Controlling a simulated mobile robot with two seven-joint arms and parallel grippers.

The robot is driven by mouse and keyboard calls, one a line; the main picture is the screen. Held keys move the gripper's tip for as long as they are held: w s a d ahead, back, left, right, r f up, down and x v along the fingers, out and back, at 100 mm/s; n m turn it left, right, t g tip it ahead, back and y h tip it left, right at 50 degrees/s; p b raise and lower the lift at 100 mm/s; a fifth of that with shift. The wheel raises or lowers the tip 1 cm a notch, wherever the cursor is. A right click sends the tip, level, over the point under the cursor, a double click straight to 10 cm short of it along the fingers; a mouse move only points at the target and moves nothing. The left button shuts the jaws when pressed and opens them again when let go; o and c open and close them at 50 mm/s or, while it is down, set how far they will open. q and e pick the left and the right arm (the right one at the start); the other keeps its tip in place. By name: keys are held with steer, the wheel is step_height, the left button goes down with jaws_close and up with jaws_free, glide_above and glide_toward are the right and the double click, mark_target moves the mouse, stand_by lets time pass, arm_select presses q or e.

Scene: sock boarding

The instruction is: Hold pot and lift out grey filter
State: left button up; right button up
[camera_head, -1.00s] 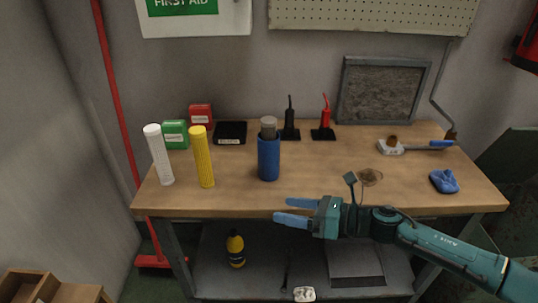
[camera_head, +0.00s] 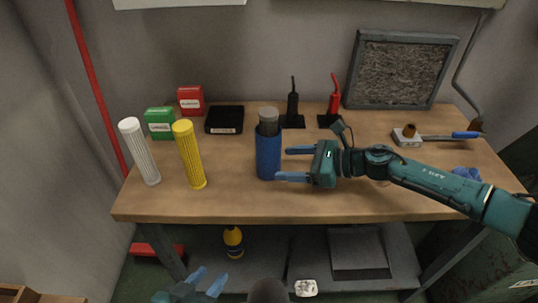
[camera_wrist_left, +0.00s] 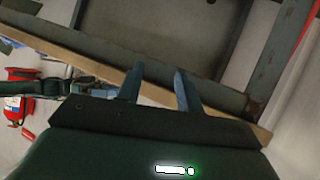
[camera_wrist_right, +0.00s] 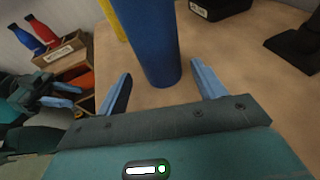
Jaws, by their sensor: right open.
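The blue pot (camera_head: 267,158) stands upright near the middle of the workbench. The grey filter (camera_head: 268,117) stands in it, its top end sticking out above the rim. My right gripper (camera_head: 289,164) is open just right of the pot, its fingers pointing at it. In the right wrist view the pot (camera_wrist_right: 147,40) shows ahead, in line with the gap between the open fingers. My left gripper (camera_head: 211,279) is open and empty, low in front of the bench and below its top. In the left wrist view its two fingers (camera_wrist_left: 158,70) are apart.
A yellow filter (camera_head: 190,155) and a white filter (camera_head: 139,152) stand left of the pot. Red (camera_head: 190,100) and green boxes (camera_head: 160,123), a black tray (camera_head: 225,119) and two oil cans are behind. The bench front edge (camera_head: 230,212) lies between my left gripper and the pot.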

mark_target(273, 163)
steer(key=shift+b+x, duration=0.85)
steer(key=shift+x, duration=1.6)
steer(key=shift+w, duration=0.1)
steer(key=shift+c, duration=0.4)
steer(key=c, duration=0.6)
